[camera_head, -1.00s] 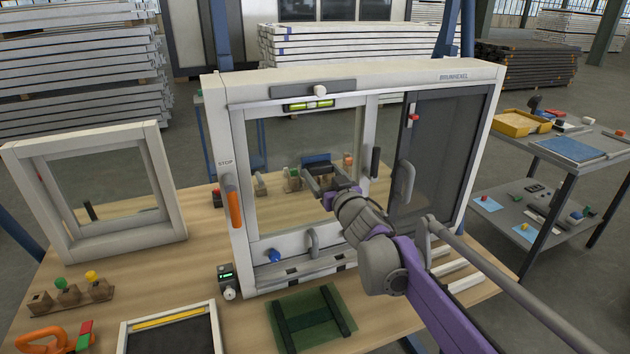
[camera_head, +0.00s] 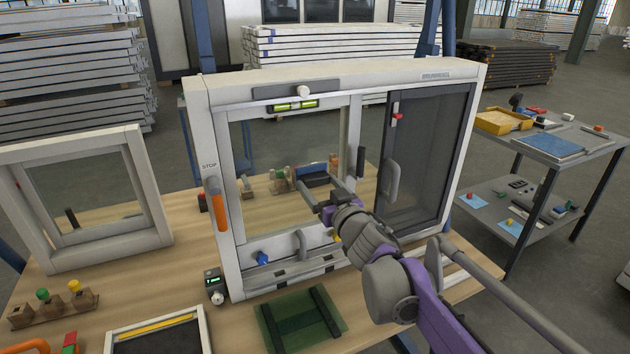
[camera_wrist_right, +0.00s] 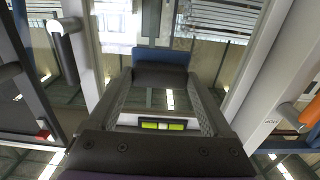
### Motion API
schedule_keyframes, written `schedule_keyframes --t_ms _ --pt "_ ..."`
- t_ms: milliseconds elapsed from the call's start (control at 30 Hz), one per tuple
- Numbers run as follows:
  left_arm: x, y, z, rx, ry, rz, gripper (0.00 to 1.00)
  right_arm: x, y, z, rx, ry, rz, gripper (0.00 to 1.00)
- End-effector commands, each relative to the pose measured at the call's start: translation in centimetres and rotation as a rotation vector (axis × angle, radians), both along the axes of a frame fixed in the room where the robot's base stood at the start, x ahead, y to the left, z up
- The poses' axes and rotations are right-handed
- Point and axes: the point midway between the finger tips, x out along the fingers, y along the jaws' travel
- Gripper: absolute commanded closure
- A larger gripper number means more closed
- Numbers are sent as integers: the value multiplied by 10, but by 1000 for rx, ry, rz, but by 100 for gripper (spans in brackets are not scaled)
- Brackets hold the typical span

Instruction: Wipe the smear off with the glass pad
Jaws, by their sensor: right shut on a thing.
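My right gripper (camera_head: 316,187) is shut on the glass pad (camera_head: 313,173), a blue pad with a dark body. In the right wrist view the pad (camera_wrist_right: 163,57) sits between the two fingers (camera_wrist_right: 160,76). The gripper and pad are in front of the left glass pane (camera_head: 270,150) of the white window frame (camera_head: 220,100), toward its right side. I cannot tell whether the pad touches the glass. No smear can be made out on the pane; the arm and pad cover part of it. My left gripper is not in view.
A grey handle (camera_head: 392,180) and a dark screen panel (camera_head: 430,150) stand right of the pad. An orange handle (camera_head: 217,207) is on the frame's left post. A green glass plate (camera_head: 300,318) lies on the bench in front. A smaller frame (camera_head: 75,195) stands at left.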

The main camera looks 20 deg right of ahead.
Motion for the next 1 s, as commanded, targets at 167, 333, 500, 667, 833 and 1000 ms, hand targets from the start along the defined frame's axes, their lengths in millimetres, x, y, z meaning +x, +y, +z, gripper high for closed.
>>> schedule_keyframes --t_ms 167,333,500,667,833,1000 --pt "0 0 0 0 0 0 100 -5 0 0 1 0 0 60" --pt "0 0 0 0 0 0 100 -5 0 0 1 0 0 60" --pt "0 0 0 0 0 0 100 -9 0 0 1 0 0 60" --pt "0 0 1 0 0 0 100 -23 -1 0 0 0 0 60" --pt "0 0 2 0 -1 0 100 -34 -1 0 1 0 -1 60" --pt "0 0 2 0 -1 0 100 -35 -1 0 1 0 0 60"
